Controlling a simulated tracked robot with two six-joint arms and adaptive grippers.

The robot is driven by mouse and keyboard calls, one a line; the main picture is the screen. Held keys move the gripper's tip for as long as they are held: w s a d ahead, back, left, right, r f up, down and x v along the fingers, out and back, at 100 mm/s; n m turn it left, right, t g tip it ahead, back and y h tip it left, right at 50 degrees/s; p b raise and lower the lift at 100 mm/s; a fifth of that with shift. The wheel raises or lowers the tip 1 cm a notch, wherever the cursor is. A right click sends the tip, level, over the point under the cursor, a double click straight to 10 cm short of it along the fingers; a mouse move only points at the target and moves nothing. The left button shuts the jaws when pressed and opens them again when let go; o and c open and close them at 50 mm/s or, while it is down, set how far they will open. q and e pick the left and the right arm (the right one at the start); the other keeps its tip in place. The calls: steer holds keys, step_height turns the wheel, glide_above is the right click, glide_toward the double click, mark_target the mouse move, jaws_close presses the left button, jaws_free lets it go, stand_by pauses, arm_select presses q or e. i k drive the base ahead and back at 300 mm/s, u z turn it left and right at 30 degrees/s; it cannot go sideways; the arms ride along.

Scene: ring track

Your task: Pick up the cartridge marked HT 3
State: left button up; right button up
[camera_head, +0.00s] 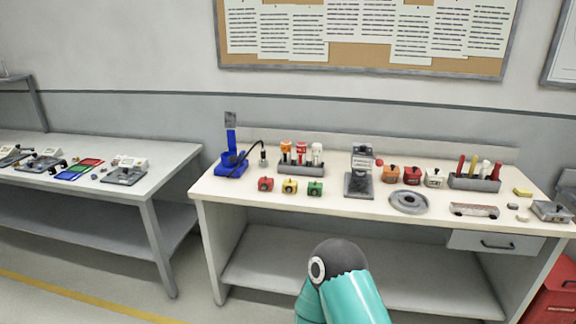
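No marking HT 3 is legible at this distance, so I cannot tell which item is that cartridge. Upright cylinders with orange, red and white parts stand in a grey rack (301,171) on the workbench. Small red (266,185), yellow (290,187) and green (315,189) blocks sit in front of it. Farther right are an orange block (390,175), a red block (411,176) and a white block (433,178). Neither gripper is in view; only a teal and dark arm link of mine shows at the bottom centre.
The workbench (350,208) also holds a blue stand (231,160), a grey press-like device (360,172), a round grey disc (409,202) and a holder with coloured sticks (474,183). A second table (150,165) stands left across a floor gap. A red cabinet (552,295) is lower right.

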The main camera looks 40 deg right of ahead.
mark_target(301, 146)
steer(key=z, duration=0.2)
steer(key=i, duration=0.55)
steer(key=z, duration=0.85)
steer(key=i, duration=1.25)
steer(key=u, duration=0.45)
